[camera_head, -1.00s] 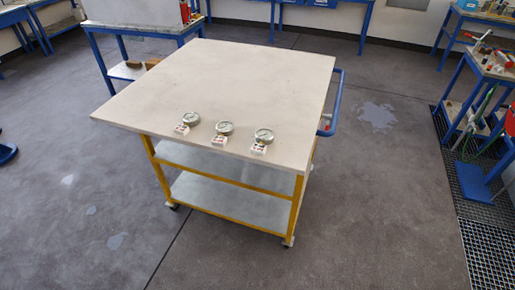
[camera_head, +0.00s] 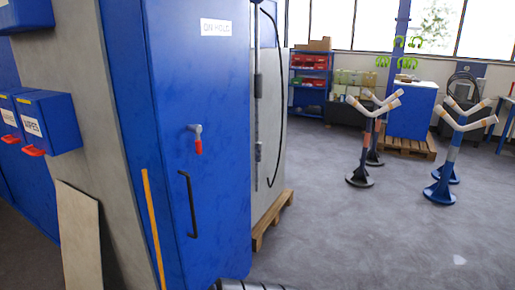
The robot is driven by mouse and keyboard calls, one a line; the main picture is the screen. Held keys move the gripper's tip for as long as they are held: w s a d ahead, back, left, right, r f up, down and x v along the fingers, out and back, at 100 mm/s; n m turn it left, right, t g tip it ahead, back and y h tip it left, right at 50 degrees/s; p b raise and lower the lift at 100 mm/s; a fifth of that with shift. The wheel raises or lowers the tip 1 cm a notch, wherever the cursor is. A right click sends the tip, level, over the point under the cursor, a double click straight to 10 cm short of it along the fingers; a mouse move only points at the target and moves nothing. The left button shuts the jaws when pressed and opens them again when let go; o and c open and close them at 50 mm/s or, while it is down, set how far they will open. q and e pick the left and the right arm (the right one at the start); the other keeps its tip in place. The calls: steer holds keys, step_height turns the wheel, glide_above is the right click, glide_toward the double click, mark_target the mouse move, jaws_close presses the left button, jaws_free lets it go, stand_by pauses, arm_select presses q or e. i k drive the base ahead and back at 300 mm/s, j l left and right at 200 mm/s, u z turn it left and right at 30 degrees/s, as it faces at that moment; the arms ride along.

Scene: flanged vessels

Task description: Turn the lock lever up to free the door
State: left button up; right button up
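A tall blue door (camera_head: 190,90) stands at left centre in the head view and looks shut. Its lock lever (camera_head: 197,140) has a silver pivot at the top and a red grip hanging down from it. A black bar handle (camera_head: 188,204) is fixed below the lever. Neither of my grippers shows; only a dark ribbed part, perhaps mine, shows at the bottom edge.
A wooden board (camera_head: 78,236) leans at the left below blue wall boxes (camera_head: 47,122). A yellow strip (camera_head: 152,228) stands by the door's left edge. Y-topped stands (camera_head: 360,178) are on the right. Grey floor (camera_head: 330,245) is open right of the door.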

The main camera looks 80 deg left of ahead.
mark_target(198, 142)
steer(key=u, duration=2.05)
